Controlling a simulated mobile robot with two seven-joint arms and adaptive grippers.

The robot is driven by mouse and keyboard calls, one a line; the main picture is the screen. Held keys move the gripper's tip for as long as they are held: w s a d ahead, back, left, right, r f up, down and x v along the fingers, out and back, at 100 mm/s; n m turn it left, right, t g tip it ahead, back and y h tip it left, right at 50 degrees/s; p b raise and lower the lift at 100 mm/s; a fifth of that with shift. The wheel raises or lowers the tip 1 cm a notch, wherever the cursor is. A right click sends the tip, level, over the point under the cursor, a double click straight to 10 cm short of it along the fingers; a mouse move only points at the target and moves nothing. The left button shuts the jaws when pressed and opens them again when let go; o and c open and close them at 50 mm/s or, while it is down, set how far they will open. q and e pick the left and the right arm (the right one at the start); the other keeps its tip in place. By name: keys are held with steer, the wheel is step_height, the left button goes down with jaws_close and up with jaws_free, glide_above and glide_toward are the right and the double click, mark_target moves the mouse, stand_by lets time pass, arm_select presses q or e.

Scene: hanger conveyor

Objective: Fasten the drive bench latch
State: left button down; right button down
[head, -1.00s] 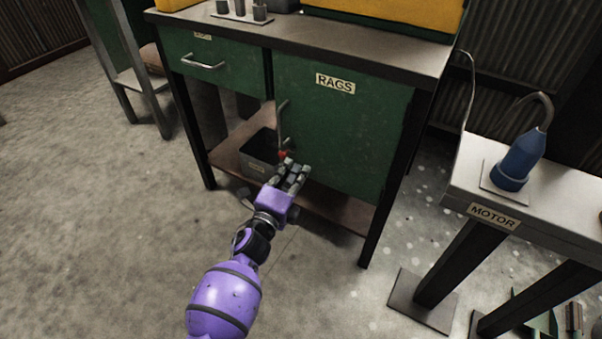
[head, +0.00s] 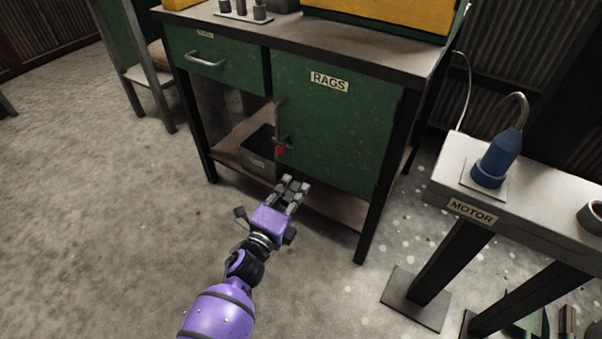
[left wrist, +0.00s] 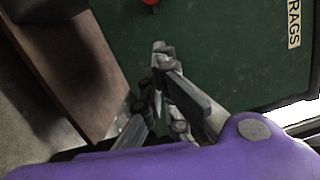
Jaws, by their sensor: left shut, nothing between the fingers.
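The bench has a green cupboard door (head: 335,135) labelled RAGS. Near the door's left edge is a small dark latch (head: 284,140) with a red knob (head: 280,150); its exact setting is too small to tell. The red knob also shows at the top edge of the left wrist view (left wrist: 150,2). My left gripper (head: 293,186) is shut and empty, below and in front of the knob, apart from it. In the left wrist view its fingertips (left wrist: 162,52) lie over the green door. My right gripper is not in view.
A drawer with a metal handle (head: 207,62) is at upper left. A dark bin (head: 258,160) sits on the brown lower shelf (head: 228,150). A MOTOR stand (head: 472,212) with a blue motor (head: 497,160) is at right. The floor before the bench is clear.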

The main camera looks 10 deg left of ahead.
arm_select(q)
steer(key=s, duration=0.4)
steer(key=shift+s+a+f+p, duration=0.1)
steer(key=shift+s+a+p, duration=0.2)
steer(key=shift+a+p, duration=0.1)
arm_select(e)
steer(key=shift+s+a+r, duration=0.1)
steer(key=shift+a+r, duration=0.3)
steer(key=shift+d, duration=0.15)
